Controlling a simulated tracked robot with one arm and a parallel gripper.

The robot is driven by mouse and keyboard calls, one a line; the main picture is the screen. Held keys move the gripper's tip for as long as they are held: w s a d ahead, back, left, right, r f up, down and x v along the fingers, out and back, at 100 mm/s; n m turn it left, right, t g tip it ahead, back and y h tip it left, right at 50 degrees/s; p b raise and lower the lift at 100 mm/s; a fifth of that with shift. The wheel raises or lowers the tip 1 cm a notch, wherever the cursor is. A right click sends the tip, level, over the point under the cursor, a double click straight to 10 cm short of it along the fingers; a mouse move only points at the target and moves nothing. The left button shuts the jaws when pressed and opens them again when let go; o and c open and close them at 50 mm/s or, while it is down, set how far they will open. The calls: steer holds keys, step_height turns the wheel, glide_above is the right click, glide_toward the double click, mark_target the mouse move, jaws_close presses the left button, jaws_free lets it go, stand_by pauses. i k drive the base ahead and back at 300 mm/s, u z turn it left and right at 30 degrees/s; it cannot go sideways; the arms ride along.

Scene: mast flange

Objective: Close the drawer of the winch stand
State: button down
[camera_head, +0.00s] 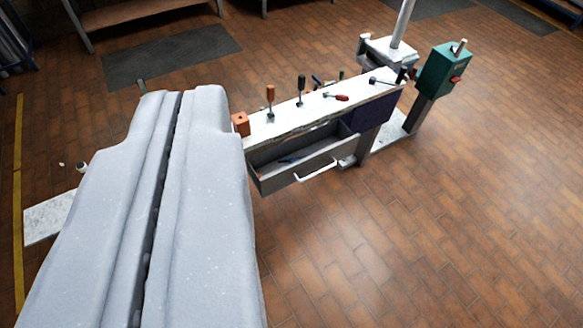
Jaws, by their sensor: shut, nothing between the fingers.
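The winch stand (262,134) is a long, narrow bench with a pale worn top, right of centre. Its grey drawer (290,178) is pulled out toward the camera side, with its inside visible from above. A white bar handle (316,171) is on the drawer front. A dark blue object (287,161) lies inside. My gripper (182,93) fills the left foreground, its two pale grey fingers shut together along a dark seam. It is empty and appears left of the drawer, hiding the left end of the stand. I cannot tell the gap in depth.
Several tools stand or lie on the stand's top, with an orange block (240,124) at its left end. A teal box on a post (442,72) stands at the right. The brick floor (430,240) in front of the drawer is clear.

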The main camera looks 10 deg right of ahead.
mark_target(327, 145)
steer(key=u, duration=0.05)
steer(key=i, duration=1)
steer(key=z, duration=0.05)
